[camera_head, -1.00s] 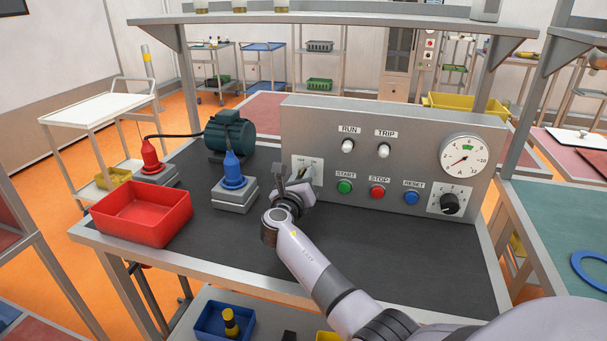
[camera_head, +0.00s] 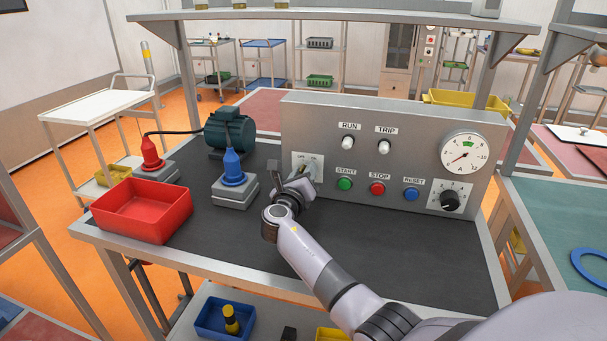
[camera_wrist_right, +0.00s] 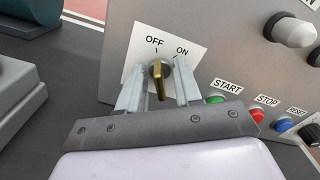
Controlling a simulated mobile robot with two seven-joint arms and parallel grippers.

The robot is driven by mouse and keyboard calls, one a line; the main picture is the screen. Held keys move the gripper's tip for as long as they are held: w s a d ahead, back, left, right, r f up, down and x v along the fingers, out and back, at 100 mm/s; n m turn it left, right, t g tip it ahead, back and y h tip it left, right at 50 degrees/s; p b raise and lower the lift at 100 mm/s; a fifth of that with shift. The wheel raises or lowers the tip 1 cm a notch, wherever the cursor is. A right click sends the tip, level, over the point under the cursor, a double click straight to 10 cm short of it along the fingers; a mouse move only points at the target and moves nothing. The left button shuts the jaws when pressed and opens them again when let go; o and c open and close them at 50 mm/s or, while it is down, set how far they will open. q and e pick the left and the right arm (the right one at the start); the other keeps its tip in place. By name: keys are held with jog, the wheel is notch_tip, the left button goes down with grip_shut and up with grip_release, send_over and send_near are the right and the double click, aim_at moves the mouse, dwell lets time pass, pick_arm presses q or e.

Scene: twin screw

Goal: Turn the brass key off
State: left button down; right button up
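The brass key (camera_wrist_right: 158,76) sits in a white plate (camera_wrist_right: 196,47) marked OFF and ON on the grey panel. In the right wrist view it stands about upright, its upper end nearer the OFF mark. My right gripper (camera_wrist_right: 160,72) is open, with one finger on each side of the key; small gaps show, and I cannot tell about contact. In the head view my right gripper (camera_head: 292,178) is in front of the plate (camera_head: 313,162) and hides much of the key. My left gripper is not in view.
The panel (camera_head: 410,125) carries START, STOP and RESET buttons, a gauge (camera_head: 465,154) and a black knob (camera_head: 449,201). A grey box with a blue plug (camera_head: 233,165) stands just left of my gripper. A red bin (camera_head: 140,212) is further left. The dark bench front is clear.

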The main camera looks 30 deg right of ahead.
jog(key=shift+a, duration=0.1)
jog(key=shift+s+a+f, duration=0.1)
jog(key=shift+s+a, duration=0.3)
jog(key=shift+a, duration=0.05)
jog(key=shift+v, duration=2.9)
jog(key=shift+s, duration=0.1)
